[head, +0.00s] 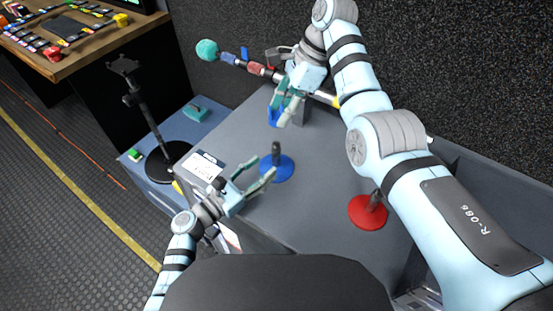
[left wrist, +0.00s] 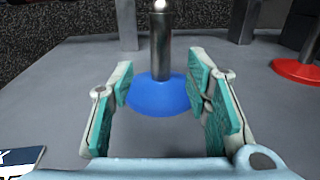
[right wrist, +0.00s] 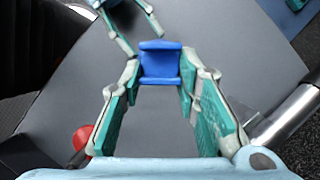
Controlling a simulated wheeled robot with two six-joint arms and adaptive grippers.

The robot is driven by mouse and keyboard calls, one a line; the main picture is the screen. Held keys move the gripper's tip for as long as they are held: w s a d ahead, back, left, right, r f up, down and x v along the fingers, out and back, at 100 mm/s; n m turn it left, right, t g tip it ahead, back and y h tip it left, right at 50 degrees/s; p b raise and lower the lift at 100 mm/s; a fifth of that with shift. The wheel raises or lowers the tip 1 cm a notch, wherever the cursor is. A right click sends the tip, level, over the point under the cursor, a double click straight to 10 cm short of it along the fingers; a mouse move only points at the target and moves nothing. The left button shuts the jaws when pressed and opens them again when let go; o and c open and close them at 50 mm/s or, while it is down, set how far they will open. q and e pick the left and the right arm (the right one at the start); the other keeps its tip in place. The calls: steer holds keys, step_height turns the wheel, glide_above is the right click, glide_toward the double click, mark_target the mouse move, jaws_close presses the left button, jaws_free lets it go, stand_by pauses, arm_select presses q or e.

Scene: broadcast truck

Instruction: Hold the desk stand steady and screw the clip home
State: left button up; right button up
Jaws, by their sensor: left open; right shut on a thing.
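The desk stand has a round blue base (head: 286,172) and a short dark post (head: 276,149), upright on the grey desk. In the left wrist view its metal post (left wrist: 160,50) and blue base (left wrist: 158,97) show between and just beyond my left fingers. My left gripper (head: 266,173) is open beside the stand, with a finger on either side; no grip on the post shows. My right gripper (head: 281,108) is shut on the blue clip (head: 273,117), held above the desk behind the stand, apart from the post. The clip (right wrist: 160,65) sits between the fingertips in the right wrist view.
A red-based stand (head: 366,213) is at the right, near my right arm. Microphones with coloured bands and a teal foam head (head: 206,49) lie along the back. A printed card (head: 204,166) and a tall black stand (head: 168,160) are at the left.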

mark_target(273, 160)
arm_select(q)
steer(key=x, duration=0.5)
steer(key=shift+s, duration=0.1)
steer(key=shift+c, duration=0.3)
jaws_close()
